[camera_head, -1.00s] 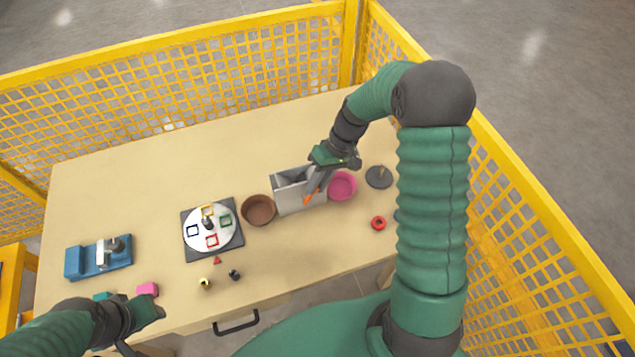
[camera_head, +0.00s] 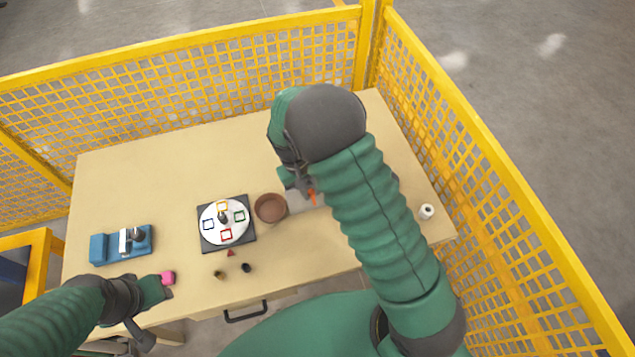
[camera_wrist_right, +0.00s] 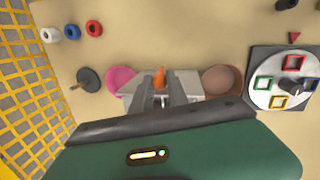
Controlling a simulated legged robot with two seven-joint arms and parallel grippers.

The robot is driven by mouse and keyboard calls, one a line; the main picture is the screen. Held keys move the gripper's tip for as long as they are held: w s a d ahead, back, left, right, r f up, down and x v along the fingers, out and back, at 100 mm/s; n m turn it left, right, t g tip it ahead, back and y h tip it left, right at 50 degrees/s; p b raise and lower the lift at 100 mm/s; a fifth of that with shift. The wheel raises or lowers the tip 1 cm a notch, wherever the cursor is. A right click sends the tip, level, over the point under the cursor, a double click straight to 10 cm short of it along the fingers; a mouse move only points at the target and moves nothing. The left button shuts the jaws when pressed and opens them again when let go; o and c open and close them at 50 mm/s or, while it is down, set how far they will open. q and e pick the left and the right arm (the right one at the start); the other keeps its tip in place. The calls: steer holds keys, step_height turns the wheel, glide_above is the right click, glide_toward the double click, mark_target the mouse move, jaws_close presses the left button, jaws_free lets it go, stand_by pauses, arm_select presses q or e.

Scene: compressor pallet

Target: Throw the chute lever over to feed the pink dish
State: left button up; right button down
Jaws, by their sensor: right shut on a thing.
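The grey chute box (camera_head: 297,204) stands between the brown dish (camera_head: 270,208) and the pink dish, which my right arm hides in the head view. The wrist view shows the pink dish (camera_wrist_right: 121,78) left of the chute (camera_wrist_right: 187,85) and the brown dish (camera_wrist_right: 222,79) right of it. My right gripper (camera_wrist_right: 160,98) is over the middle of the chute, shut on the chute lever, whose orange end (camera_wrist_right: 160,76) shows just beyond the fingers. The lever's orange part (camera_head: 312,196) also shows in the head view. My left gripper (camera_head: 160,290) is beside a pink block (camera_head: 168,277); its jaws are unclear.
Left of the brown dish is a white dial with coloured squares (camera_head: 215,229). A blue fixture (camera_head: 105,248) stands at the far left. A dark disc with a peg (camera_wrist_right: 89,79) lies beyond the pink dish. Yellow mesh fencing (camera_head: 500,190) bounds the table.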

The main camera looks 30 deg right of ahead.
steer(key=a+h, duration=0.2)
steer(key=w+a+f+h, duration=0.1)
steer(key=h, duration=0.1)
steer(key=shift+g, duration=0.4)
steer(key=c, duration=1.5)
jaws_free()
steer(key=shift+o, duration=1)
